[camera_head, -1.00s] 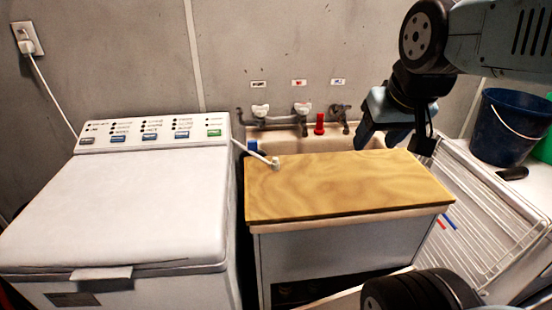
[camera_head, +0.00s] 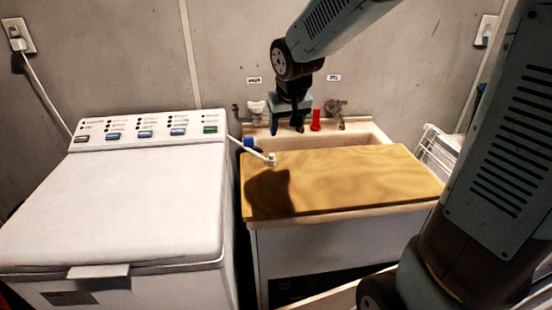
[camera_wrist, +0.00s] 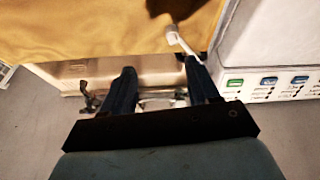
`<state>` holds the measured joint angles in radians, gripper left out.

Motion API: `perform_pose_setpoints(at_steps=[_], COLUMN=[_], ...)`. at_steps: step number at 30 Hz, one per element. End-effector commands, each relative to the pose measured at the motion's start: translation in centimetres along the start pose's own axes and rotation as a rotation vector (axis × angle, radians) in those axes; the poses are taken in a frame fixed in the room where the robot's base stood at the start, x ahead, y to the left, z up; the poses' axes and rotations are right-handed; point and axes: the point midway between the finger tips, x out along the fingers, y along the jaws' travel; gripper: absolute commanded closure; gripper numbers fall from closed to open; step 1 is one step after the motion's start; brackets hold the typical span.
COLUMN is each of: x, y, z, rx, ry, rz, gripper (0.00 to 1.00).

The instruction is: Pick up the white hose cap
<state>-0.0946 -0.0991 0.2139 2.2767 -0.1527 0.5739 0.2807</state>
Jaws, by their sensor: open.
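The white hose cap (camera_head: 271,159) is at the end of a short white hose (camera_head: 252,150), over the back left edge of the wooden board (camera_head: 350,180). It also shows in the wrist view (camera_wrist: 172,38), above the gap between the fingers and apart from them. My gripper (camera_head: 287,126) is above the sink, behind and slightly right of the cap in the head view, fingers pointing down. In the wrist view my gripper (camera_wrist: 160,67) is open with nothing between its fingers.
A white washing machine (camera_head: 120,200) stands left of the sink (camera_head: 370,135). A red fitting (camera_head: 316,120) and taps (camera_head: 336,108) stand behind the sink, close to my gripper. A blue fitting (camera_head: 249,144) is beside the hose. The board is otherwise clear.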

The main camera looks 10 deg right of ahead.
Motion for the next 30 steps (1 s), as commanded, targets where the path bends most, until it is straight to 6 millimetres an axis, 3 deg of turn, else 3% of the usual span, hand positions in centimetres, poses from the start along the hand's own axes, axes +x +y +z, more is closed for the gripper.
perform_pose_setpoints(at_steps=[3, 9, 24, 30], x=[2.0, 3.5, 10.3, 11.8], y=[-1.3, -2.2, -2.4, -2.4], z=[-0.9, -1.6, -1.5, -1.5], rx=[-0.012, -0.018, -0.019, -0.019], ry=[-0.009, -0.012, -0.015, -0.012], rz=[-0.014, -0.024, -0.025, -0.024], gripper=[0.4, 0.4, 0.4, 0.4])
